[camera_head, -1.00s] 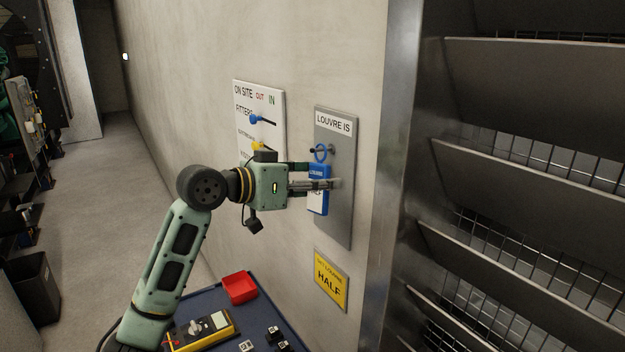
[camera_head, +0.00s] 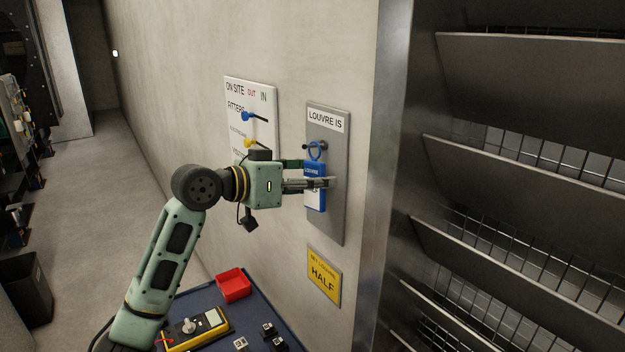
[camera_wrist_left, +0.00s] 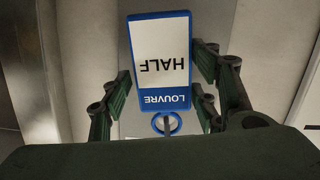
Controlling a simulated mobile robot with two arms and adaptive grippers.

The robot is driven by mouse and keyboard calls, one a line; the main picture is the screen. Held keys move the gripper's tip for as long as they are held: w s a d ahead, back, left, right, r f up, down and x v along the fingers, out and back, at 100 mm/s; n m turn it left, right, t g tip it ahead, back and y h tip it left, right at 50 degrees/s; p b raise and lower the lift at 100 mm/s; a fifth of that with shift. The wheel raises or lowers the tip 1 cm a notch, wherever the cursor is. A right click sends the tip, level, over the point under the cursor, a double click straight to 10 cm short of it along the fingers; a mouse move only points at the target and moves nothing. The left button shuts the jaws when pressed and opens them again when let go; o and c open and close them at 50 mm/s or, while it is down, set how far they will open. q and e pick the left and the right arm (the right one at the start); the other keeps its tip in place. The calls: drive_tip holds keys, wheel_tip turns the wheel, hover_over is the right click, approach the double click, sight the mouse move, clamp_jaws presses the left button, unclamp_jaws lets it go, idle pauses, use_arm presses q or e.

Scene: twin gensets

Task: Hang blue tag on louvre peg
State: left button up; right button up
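The blue tag (camera_head: 317,170), with a white face reading HALF in the wrist view (camera_wrist_left: 160,55), is upright against the grey LOUVRE IS board (camera_head: 335,205). Its blue ring (camera_head: 315,151) overlaps the dark louvre peg (camera_head: 324,147) in the head view; I cannot tell for sure that the peg passes through it. The lower finger covers part of the tag. My right gripper is not in view.
A yellow HALF sign (camera_head: 324,279) is below. A blue-topped bench (camera_head: 262,312) bears a red tray (camera_head: 234,285) and yellow meter (camera_head: 197,328). Metal louvres (camera_head: 520,180) are at right.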

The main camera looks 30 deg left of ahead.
use_arm(q)
drive_tip(key=shift+o, duration=0.9)
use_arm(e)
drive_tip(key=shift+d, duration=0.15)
use_arm(q)
drive_tip(key=v, duration=1.2)
